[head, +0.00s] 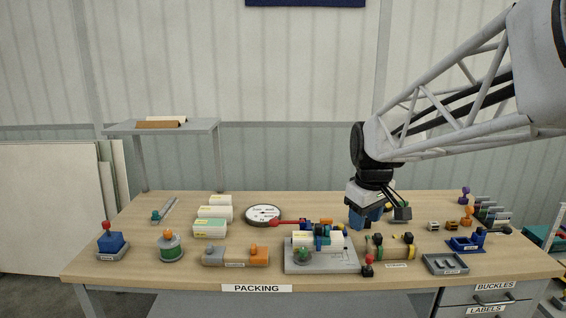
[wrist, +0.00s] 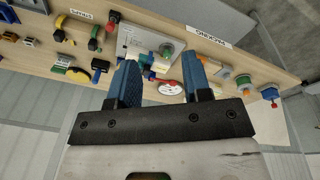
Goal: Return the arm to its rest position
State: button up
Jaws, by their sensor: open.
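My gripper (head: 370,215) hangs over the back right of the wooden packing table (head: 130,262), below my arm that reaches in from the right. In the wrist view my gripper (wrist: 160,82) shows two blue fingers spread apart, with nothing held between them. The table lies beyond the fingertips in that view. In the head view a small dark grey block-like part (head: 402,212) shows beside the fingers; I cannot tell what it is.
A grey board with parts (head: 345,262) lies at the table's front middle. A round dial (head: 263,214), white boxes (head: 210,228) and red-knobbed blue block (head: 111,243) are further left. A blue fixture (head: 465,243) and grey tray (head: 445,264) are at right. The air above the table's left is clear.

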jog(key=s+f+m, duration=0.3)
jog(key=s, duration=0.9)
jog(key=s+f+m, duration=0.3)
jog(key=s, duration=1)
jog(key=shift+s+m+t, duration=0.15)
jog(key=shift+m+t, duration=0.15)
jog(key=shift+t, duration=0.1)
jog(key=shift+r, duration=0.1)
